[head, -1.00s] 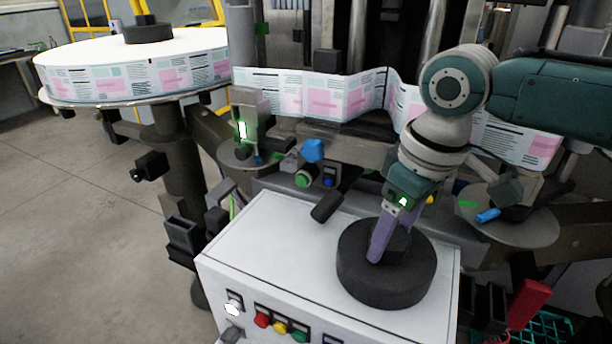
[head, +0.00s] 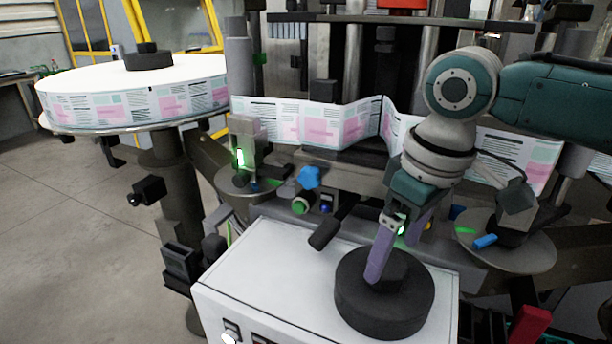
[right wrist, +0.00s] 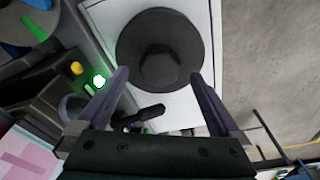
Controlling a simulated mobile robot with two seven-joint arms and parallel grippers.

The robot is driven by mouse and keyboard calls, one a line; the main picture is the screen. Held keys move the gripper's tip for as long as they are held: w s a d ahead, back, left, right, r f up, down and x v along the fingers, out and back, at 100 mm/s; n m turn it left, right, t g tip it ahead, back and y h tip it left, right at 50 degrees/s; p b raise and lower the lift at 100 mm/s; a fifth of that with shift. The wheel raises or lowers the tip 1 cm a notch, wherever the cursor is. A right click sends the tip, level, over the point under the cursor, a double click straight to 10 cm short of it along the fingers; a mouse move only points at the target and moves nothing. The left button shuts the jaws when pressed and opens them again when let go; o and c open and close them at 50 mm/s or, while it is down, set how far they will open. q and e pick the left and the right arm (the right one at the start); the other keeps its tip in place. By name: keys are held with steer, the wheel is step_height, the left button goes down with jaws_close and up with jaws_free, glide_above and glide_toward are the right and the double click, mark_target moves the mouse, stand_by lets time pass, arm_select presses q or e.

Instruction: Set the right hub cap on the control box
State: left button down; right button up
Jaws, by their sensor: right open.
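The right hub cap (head: 385,305) is a dark round disc with a raised knob in its middle. It lies flat on the white top of the control box (head: 262,262), near the box's right side. My right gripper (head: 396,262) is open just above the cap, its purple fingers spread. In the right wrist view the cap (right wrist: 160,50) lies beyond the open fingertips (right wrist: 163,72), with its knob between them and nothing held. My left gripper is not in view.
A label reel (head: 140,92) with a similar dark cap on top stands on a round plate at left. The printed label web (head: 315,122) runs across behind the box. A black handle (head: 330,228) juts over the box's back edge. The box top's left part is clear.

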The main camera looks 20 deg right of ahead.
step_height(320, 180, up, 8)
steer(key=s, duration=0.1)
steer(key=s+a+f+n+t+y, duration=0.1)
steer(key=s+a+f+y, duration=0.1)
steer(key=s+a+f, duration=0.7)
steer(key=s+d+r+m+h, duration=0.1)
steer(key=s+m+h, duration=0.1)
steer(key=s, duration=0.7)
steer(key=shift+d+r+m+t, duration=0.25)
steer(key=shift+d+m+t, duration=0.05)
steer(key=shift+d+t, duration=0.1)
steer(key=shift+f, duration=0.1)
